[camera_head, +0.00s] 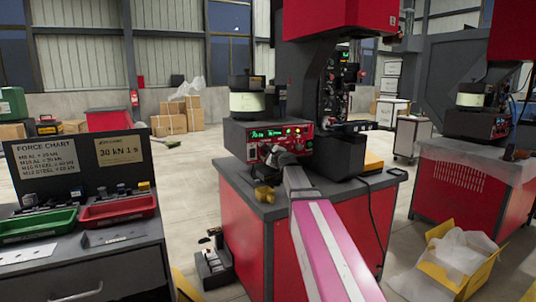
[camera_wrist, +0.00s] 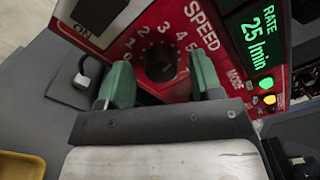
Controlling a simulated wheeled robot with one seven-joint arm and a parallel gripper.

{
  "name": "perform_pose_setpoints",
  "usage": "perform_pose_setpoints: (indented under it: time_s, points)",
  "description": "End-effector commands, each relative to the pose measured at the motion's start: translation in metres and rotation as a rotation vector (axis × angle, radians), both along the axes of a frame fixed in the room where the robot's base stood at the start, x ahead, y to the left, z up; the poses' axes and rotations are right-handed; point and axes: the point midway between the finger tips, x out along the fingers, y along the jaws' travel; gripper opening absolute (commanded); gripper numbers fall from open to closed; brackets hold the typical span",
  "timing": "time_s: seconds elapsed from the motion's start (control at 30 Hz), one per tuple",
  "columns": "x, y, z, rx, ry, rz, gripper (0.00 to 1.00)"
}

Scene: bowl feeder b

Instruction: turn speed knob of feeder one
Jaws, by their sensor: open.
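The speed knob (camera_wrist: 162,66) is a dark round knob on a red panel, under the word SPEED and ringed by white numbers. In the wrist view, my gripper (camera_wrist: 159,60) is open, with one green finger on each side of the knob. I cannot tell whether either finger touches it. A lit green display (camera_wrist: 262,38) reads RATE 25 /min. In the head view, the feeder (camera_head: 238,134) has a red front panel and a pale bowl on top. My gripper (camera_head: 271,155) is at that panel and hides the knob there.
The feeder stands on a red cabinet with a grey top (camera_head: 237,178). A black press column (camera_head: 309,90) rises right beside it. A yellow object (camera_head: 264,194) lies at the front edge. Another feeder (camera_head: 476,122) stands far right. A bench with green and red trays (camera_head: 117,210) is left.

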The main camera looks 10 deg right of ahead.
Motion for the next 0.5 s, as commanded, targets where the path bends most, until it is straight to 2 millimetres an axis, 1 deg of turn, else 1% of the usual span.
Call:
perform_pose_setpoints:
  time_s: [0.07, 0.27, 0.3, 0.37, 0.4, 0.43, 0.47, 0.5]
  points:
    - [0.0039, 0.0013, 0.0000, 0.000, 0.000, 0.000, 0.60]
    - [0.0034, 0.0015, 0.0000, 0.000, 0.000, 0.000, 0.60]
    - [0.0033, 0.0015, 0.0000, 0.000, 0.000, 0.000, 0.56]
    - [0.0033, 0.0015, 0.0000, 0.000, 0.000, 0.000, 0.37]
    - [0.0033, 0.0015, 0.0000, 0.000, 0.000, 0.000, 0.24]
    - [0.0033, 0.0015, 0.0000, 0.000, 0.000, 0.000, 0.14]
    - [0.0033, 0.0015, 0.0000, 0.000, 0.000, 0.000, 0.10]
    - [0.0033, 0.0015, 0.0000, 0.000, 0.000, 0.000, 0.10]
